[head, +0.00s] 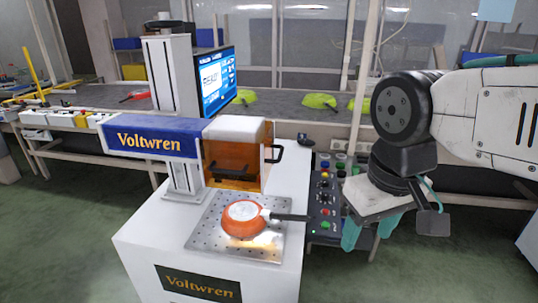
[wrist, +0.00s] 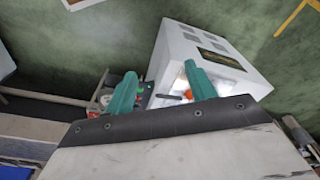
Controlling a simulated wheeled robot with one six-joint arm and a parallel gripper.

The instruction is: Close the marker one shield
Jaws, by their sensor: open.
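The marker (head: 152,139) is a blue Voltwren head on a white cabinet. Its orange see-through shield (head: 232,157) with a white top sits at the head's right end, raised above the work plate. A black handle (head: 275,153) sticks out at the shield's right side. An orange pan (head: 243,222) lies upside down on the perforated plate (head: 205,238), exposed below the shield. My gripper (head: 370,232) is open and empty, right of the cabinet and pan, lower than the handle and apart from it. Its teal fingers also show in the wrist view (wrist: 160,90).
A control panel (head: 322,200) with coloured buttons stands between the cabinet and my gripper. The pan's dark handle points right towards it. A monitor (head: 215,80) stands behind the marker. A conveyor (head: 310,117) with green pans runs behind. Floor in front is clear.

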